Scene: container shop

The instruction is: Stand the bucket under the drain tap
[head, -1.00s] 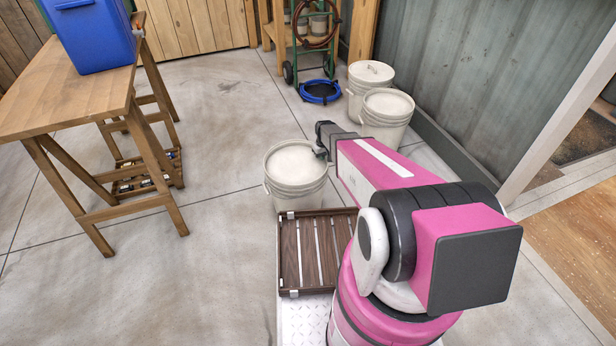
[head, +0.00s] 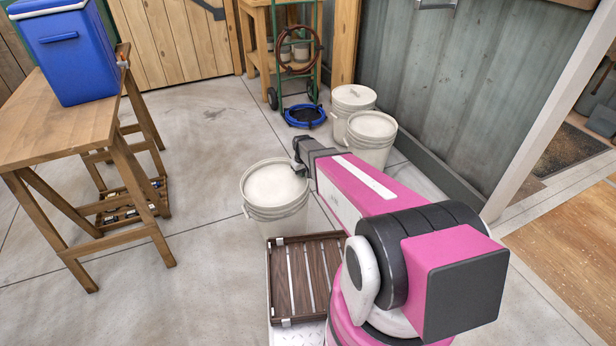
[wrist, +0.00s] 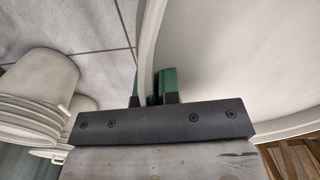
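The cream bucket (head: 278,213) stands upright in front of my arm in the head view; whether its base touches the floor is unclear. My gripper (head: 299,168) is at its right rim. In the wrist view, the green fingers of my gripper (wrist: 152,88) are on either side of the bucket's wall (wrist: 149,50) and look closed on it. A blue cooler box (head: 80,65) sits on the wooden table at left. A small fitting (head: 122,62) at the cooler's lower right looks like the drain tap, too small to make out well.
The wooden table (head: 50,135) has splayed legs and a low shelf. A slatted wooden tray (head: 295,280) is close in front of the bucket. Two more cream buckets (head: 353,98) (head: 371,140) and a green hand truck (head: 317,60) are behind. Floor between table and bucket is clear.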

